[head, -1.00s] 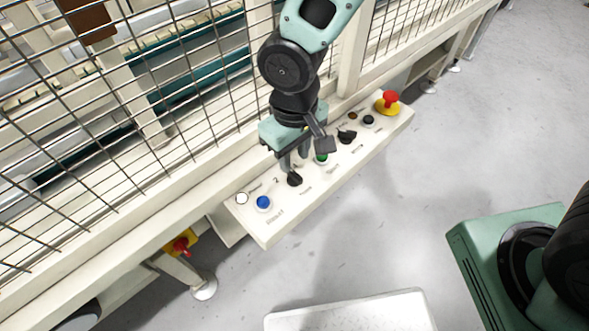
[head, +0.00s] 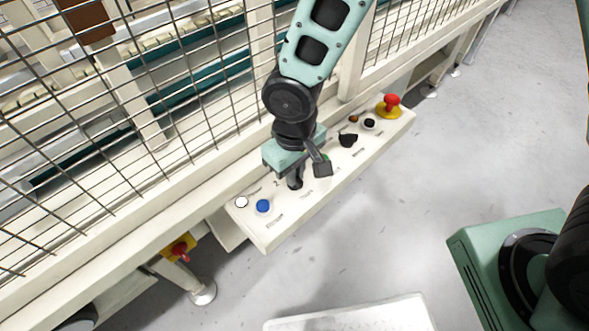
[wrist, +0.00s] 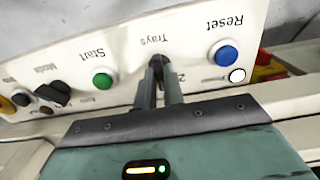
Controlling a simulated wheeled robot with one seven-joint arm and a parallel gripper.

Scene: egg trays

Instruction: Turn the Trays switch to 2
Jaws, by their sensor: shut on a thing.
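The Trays switch (wrist: 157,62) is a black rotary knob on the cream control panel (head: 320,187). In the wrist view it sits under the word "Trays", between the green Start button (wrist: 102,81) and the blue Reset button (wrist: 227,55). My gripper (wrist: 158,75) is over the knob with its two fingers close together, shut on it. In the head view the knob (head: 295,184) shows dark below my gripper (head: 294,178). A "2" is printed beside it in the wrist view. The fingers hide much of the knob, so I cannot tell its exact setting.
A white button (wrist: 237,76) is beside the Reset button. Another black knob (head: 348,139), a small black button (head: 369,124) and a red emergency stop (head: 391,100) are farther along the panel. A wire mesh fence (head: 140,110) stands behind the panel.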

